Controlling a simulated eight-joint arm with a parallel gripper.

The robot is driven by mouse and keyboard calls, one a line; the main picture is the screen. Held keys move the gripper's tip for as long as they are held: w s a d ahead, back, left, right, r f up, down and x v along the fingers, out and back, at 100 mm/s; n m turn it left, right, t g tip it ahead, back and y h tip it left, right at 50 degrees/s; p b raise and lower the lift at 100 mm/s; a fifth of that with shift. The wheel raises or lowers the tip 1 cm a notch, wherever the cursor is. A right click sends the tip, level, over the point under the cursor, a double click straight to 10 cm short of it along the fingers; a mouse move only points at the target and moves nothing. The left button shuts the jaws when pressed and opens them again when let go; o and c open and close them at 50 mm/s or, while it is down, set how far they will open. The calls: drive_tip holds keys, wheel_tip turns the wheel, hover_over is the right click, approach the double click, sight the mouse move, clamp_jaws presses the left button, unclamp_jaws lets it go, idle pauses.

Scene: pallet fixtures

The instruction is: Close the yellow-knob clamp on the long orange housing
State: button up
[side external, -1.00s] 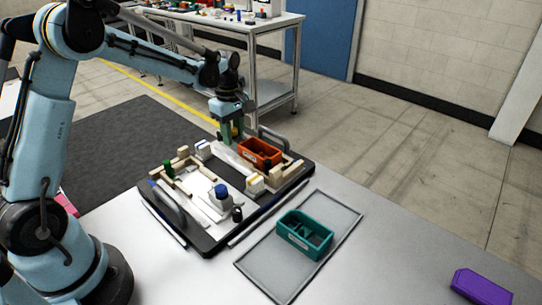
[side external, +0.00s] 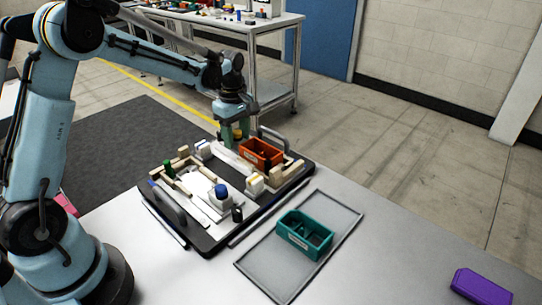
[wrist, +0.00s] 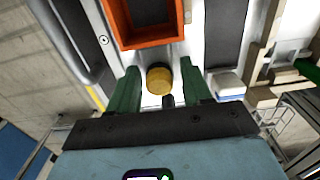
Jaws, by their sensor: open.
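The orange housing (side external: 262,153) is an open-topped box at the far side of the black pallet (side external: 209,246). Its near end also shows at the top of the wrist view (wrist: 148,40). The yellow knob (wrist: 159,80) of the clamp stands just off that end; in the side view the yellow knob (side external: 238,133) is small and close to my fingers. My gripper (wrist: 160,68) is open, with its green fingers on either side of the knob and a visible gap on each side. Most of the clamp below the knob is hidden.
On the pallet are cream blocks, white parts, a blue-capped part (side external: 221,191), a green part (side external: 168,167) and raised handles (side external: 272,137). A teal box (side external: 304,234) sits on a grey mat (side external: 270,276) in front. A purple piece (side external: 480,286) lies at right. The table between them is clear.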

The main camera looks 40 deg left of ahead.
drive_tip(key=shift+r, duration=0.1)
drive_tip(key=shift+r, duration=3.9)
drive_tip(key=shift+s+d+r, duration=0.1)
drive_tip(key=s+d+m+t, duration=0.3)
drive_tip(key=s+d+m, duration=0.1)
drive_tip(key=s+m, duration=0.4)
drive_tip(key=s+d+r+m+t, duration=0.1)
drive_tip(key=s+d+m+t, duration=0.3)
drive_tip(key=s+m, duration=0.4)
drive_tip(key=shift+d+m, duration=0.55)
drive_tip(key=shift+m, duration=0.45)
